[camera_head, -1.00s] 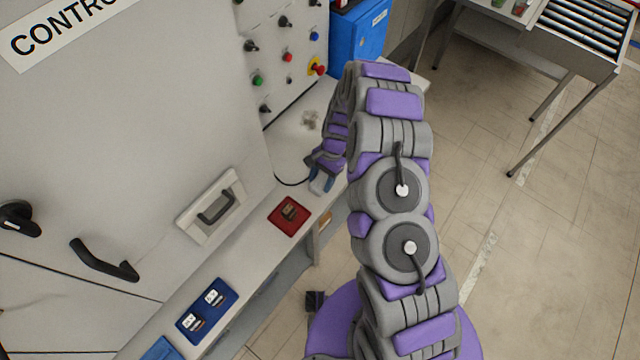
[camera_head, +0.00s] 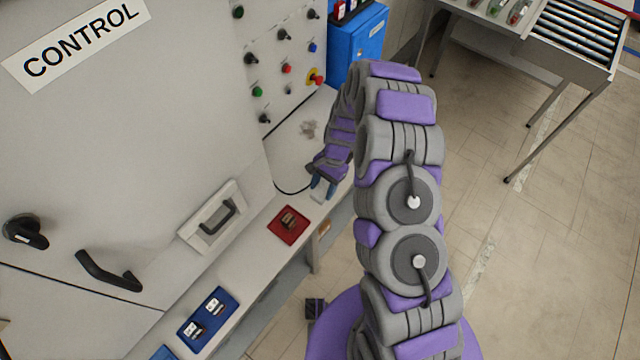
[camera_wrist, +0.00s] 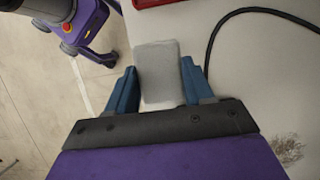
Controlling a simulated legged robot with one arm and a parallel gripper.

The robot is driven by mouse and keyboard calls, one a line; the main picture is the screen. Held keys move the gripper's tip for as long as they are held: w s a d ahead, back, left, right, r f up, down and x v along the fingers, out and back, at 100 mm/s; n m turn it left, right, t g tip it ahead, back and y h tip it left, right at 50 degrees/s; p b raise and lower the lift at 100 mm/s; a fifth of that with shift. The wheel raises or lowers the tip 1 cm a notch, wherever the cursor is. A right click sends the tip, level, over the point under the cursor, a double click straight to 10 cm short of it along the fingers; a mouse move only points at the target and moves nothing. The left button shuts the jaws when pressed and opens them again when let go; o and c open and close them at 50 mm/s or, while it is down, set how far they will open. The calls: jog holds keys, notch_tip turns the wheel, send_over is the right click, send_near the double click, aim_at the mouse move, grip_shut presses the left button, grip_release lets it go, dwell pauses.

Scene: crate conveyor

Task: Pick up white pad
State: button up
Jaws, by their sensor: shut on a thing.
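The white pad (camera_wrist: 160,72) is a pale, rounded rectangular block between the blue fingers of my gripper (camera_wrist: 161,85) in the wrist view. Both fingers are shut on its sides. In the head view my gripper (camera_head: 322,188) points down over the front edge of the bench, and a small pale part of the pad (camera_head: 318,196) shows between the fingertips. I cannot tell whether the pad touches the bench.
The narrow bench (camera_head: 262,262) holds a red tray (camera_head: 288,225) with a small brown item and a blue tray (camera_head: 208,319) with white-topped items. A black cable (camera_wrist: 211,50) lies beside the gripper. The control cabinet (camera_head: 110,190) rises behind. Open floor (camera_head: 530,250) is at right.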

jog(key=s+d+p, duration=0.1)
jog(key=s+d, duration=0.2)
jog(key=s, duration=0.3)
jog(key=s+d+r+p, duration=0.1)
jog(key=s+d, duration=0.3)
jog(key=s, duration=0.2)
jog(key=shift+s+d+r, duration=0.15)
jog(key=shift+s, duration=0.05)
